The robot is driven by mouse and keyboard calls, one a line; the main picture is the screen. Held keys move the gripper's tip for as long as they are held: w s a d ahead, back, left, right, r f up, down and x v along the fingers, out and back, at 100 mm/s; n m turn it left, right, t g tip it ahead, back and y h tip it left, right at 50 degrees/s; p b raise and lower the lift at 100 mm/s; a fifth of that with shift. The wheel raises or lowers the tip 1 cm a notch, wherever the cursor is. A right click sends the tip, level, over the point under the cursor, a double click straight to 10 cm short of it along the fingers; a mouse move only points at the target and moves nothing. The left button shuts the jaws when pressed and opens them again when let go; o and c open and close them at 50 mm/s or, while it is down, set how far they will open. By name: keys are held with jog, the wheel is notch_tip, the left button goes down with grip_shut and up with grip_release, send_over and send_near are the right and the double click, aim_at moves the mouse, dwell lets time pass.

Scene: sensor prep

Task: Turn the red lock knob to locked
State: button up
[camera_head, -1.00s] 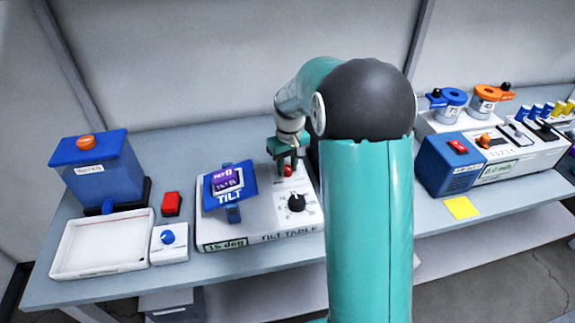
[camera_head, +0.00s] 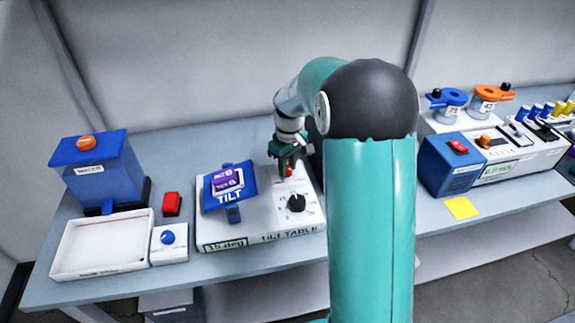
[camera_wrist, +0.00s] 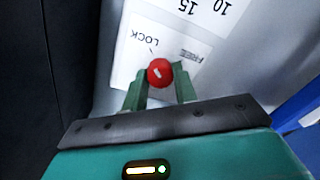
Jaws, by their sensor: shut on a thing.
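The red lock knob (camera_head: 289,171) stands on the white top of the tilt table (camera_head: 265,217). In the wrist view the red knob (camera_wrist: 160,72) sits between my two green fingertips, with the LOCK label above left and the FREE label above right. A short white mark shows on the knob; I cannot tell which label it points at. My gripper (camera_head: 286,170) comes down from above and is shut on the knob; its fingers (camera_wrist: 160,85) lie on either side.
The blue tilt platform (camera_head: 230,195) with a purple-labelled piece is left of my gripper. A black dial (camera_head: 296,203) is in front of the knob. A white tray (camera_head: 100,243), a red block (camera_head: 172,204) and a blue bin (camera_head: 100,168) stand further left.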

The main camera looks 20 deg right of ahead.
aim_at(289, 167)
jog(key=o, duration=1)
jog(key=shift+w+d+r, duration=0.1)
jog(key=shift+d+r, duration=0.05)
jog(key=shift+r, duration=3.35)
jog(key=shift+d+r, duration=0.15)
jog(key=shift+r, duration=3.3)
jog(key=shift+a, duration=0.1)
jog(key=s+a+r+m+t, duration=0.1)
jog(key=s+a+r+t, duration=0.2)
jog(key=s, duration=0.4)
jog(key=s+a+r+m, duration=0.1)
jog(key=s+a+r, duration=0.2)
jog(key=s+a, duration=0.3)
jog(key=s+a+f+m+t, duration=0.1)
jog(key=s, duration=0.3)
jog(key=s+a+f+t, duration=0.1)
jog(key=s, duration=0.4)
jog(key=s+f+m, duration=0.1)
jog(key=s, duration=0.3)
jog(key=shift+s+a+m+t, duration=0.2)
jog(key=shift+a+m+t, duration=0.1)
jog(key=shift+a+t, duration=0.1)
